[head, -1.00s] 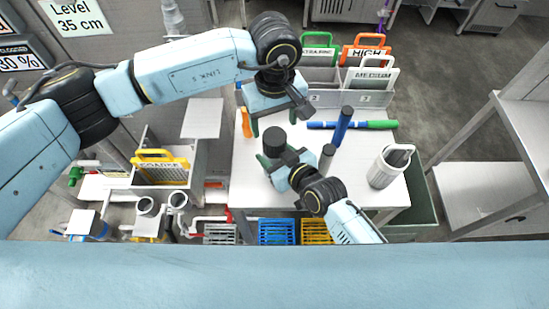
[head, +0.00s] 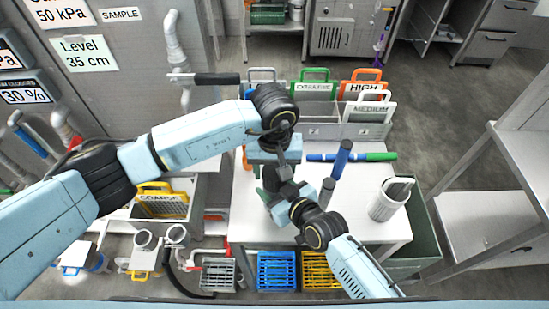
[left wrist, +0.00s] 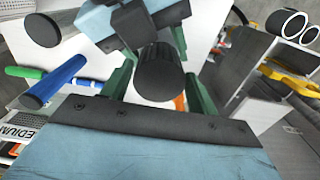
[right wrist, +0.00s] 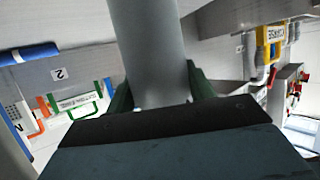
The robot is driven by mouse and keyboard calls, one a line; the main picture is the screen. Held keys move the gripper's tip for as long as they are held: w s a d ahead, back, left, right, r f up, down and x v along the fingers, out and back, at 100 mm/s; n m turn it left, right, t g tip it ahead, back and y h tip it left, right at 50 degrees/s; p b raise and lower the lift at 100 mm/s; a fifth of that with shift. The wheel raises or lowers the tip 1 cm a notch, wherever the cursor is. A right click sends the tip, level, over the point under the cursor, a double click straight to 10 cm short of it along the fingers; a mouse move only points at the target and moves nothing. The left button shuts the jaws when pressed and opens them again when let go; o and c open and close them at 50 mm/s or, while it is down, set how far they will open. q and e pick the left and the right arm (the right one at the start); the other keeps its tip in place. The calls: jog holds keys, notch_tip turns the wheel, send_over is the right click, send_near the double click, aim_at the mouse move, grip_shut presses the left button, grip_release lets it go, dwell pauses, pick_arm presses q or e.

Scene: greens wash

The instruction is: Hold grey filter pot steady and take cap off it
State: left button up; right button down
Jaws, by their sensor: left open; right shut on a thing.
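The grey filter pot (right wrist: 150,50) is a plain upright cylinder, seen close in the right wrist view. My right gripper (right wrist: 158,88) is shut on its side, with green fingers on either side of it. The black round cap (left wrist: 159,78) shows from above in the left wrist view. My left gripper (left wrist: 155,85) is open, with its green fingers on either side of the cap; I cannot tell whether they touch it.
A blue cylinder (head: 341,160) and a dark grey cylinder (head: 327,190) stand just right of the grippers. A white container (head: 389,202) stands on the table's right side. A blue and green rod (head: 370,156) lies behind, before the labelled card rack (head: 320,112).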

aim_at(275, 193)
pick_arm(q)
jog(key=shift+f, duration=1.25)
jog(key=c, duration=0.8)
jog(key=n, duration=0.3)
jog(key=shift+n, duration=0.4)
jog(key=n, duration=1.3)
